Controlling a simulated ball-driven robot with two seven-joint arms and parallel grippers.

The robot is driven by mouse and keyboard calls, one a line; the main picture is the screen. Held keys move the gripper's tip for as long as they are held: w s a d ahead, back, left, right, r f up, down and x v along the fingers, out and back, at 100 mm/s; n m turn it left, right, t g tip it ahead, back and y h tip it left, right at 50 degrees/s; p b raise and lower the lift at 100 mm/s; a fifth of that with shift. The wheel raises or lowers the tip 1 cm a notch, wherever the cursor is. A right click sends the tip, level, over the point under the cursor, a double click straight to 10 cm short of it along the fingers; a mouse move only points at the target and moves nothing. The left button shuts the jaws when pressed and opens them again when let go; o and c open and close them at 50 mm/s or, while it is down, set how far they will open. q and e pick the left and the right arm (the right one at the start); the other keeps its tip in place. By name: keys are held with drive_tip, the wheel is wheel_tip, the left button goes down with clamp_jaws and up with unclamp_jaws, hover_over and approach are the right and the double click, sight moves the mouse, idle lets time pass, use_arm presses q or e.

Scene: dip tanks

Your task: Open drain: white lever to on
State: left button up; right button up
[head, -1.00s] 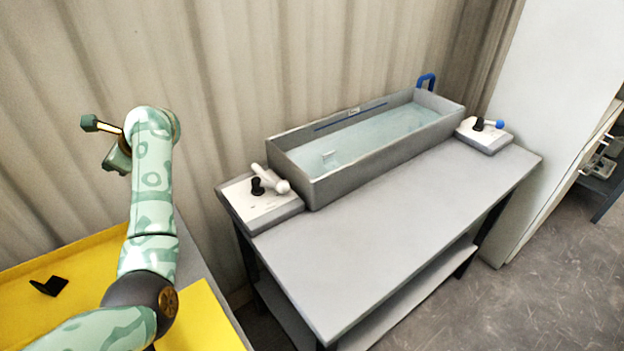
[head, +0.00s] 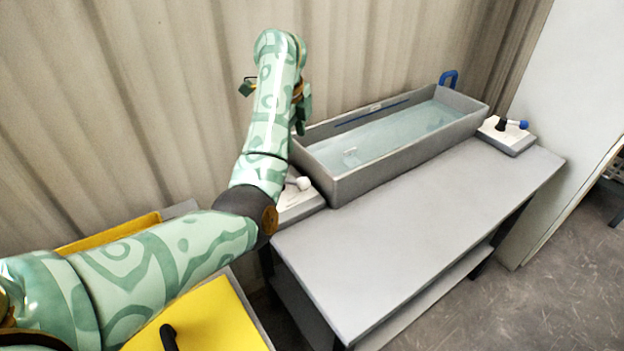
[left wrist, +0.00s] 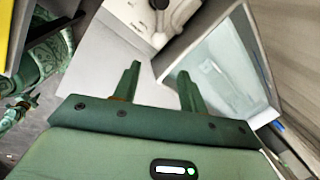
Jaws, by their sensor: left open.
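The white lever shows in the head view as a round white knob (head: 303,183) just right of my left arm, which hides the rest of it. It sits on a light control box (head: 299,207) at the left end of the tank (head: 375,180). My left gripper (left wrist: 158,78) is open and empty, apart from the lever. In the head view it is mostly behind my forearm.
A second box with a blue-tipped lever (head: 522,125) stands at the tank's right end. A blue hook-shaped handle (head: 450,78) rises at the tank's back. The grey table (head: 420,235) is clear in front. A yellow surface (head: 215,318) lies at lower left; a corrugated wall is behind.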

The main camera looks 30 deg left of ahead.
sight(303, 180)
use_arm(q)
drive_tip(key=w+f+b, duration=0.1)
drive_tip(key=f+b, duration=0.2)
drive_tip(key=f, duration=0.2)
drive_tip(key=w+f+b, duration=0.1)
drive_tip(key=f+b, duration=0.2)
drive_tip(key=f, duration=0.2)
drive_tip(key=w+f+b, duration=0.1)
drive_tip(key=f+b, duration=0.2)
drive_tip(key=f, duration=0.3)
drive_tip(key=shift+d+f, duration=0.1)
use_arm(e)
drive_tip(key=s+f+g, duration=0.1)
drive_tip(key=s+f, duration=0.2)
drive_tip(key=f, duration=0.5)
drive_tip(key=shift+s+f, duration=0.15)
drive_tip(key=shift+f, duration=0.15)
use_arm(q)
clamp_jaws()
use_arm(e)
drive_tip(key=shift+r, duration=0.1)
